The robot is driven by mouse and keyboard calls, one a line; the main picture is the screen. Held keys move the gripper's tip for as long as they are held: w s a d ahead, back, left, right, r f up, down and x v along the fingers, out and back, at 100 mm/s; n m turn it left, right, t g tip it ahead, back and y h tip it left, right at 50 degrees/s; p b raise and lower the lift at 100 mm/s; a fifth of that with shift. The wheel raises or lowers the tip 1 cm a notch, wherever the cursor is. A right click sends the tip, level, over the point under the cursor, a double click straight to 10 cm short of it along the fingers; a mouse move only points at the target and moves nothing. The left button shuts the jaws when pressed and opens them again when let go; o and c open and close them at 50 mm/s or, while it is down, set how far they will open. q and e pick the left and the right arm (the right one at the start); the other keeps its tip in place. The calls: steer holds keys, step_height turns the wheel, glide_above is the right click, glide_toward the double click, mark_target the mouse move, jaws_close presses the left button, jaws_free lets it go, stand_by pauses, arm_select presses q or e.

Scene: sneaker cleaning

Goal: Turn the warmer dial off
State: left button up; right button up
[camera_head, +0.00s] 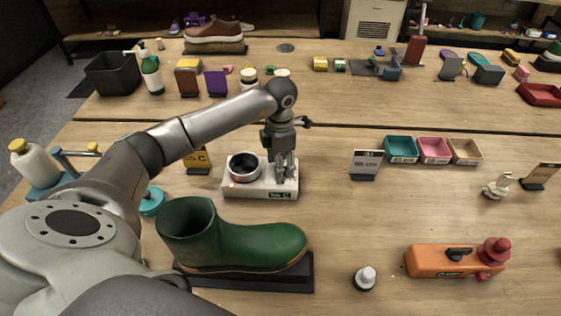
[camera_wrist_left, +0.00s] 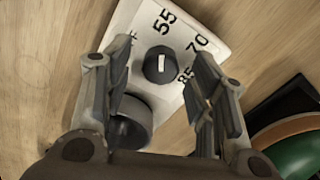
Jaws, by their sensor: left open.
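The warmer (camera_head: 240,188) is a white box with a dark metal pot (camera_head: 244,167) on its left part. In the left wrist view its black round dial (camera_wrist_left: 153,75) carries a white mark. Printed beside the dial are 55, 70 and 85, with a partly hidden letter at the left. The mark runs roughly up and down in that view; I cannot tell which setting it points to. My left gripper (camera_head: 284,176) points down over the warmer's right part. Its open fingers (camera_wrist_left: 165,68) are on either side of the dial, with no clear contact. My right gripper is out of view.
A green boot (camera_head: 240,240) on a dark stand is in front of the warmer. An orange device (camera_head: 440,262) lies at the front right. The table between is mostly clear.

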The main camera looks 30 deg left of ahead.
arm_select(q)
steer(key=shift+f, duration=0.4)
steer(key=c, duration=1)
steer(key=shift+n, duration=0.3)
steer(key=shift+n+b, duration=0.4)
steer(key=shift+n, duration=0.5)
steer(key=n, duration=0.3)
steer(key=shift+n+b, duration=0.3)
steer(key=shift+b, duration=0.1)
steer(key=n, duration=0.5)
steer(key=shift+r+n+b, duration=0.1)
steer(key=shift+n+b, duration=0.2)
steer(key=shift+n, duration=0.1)
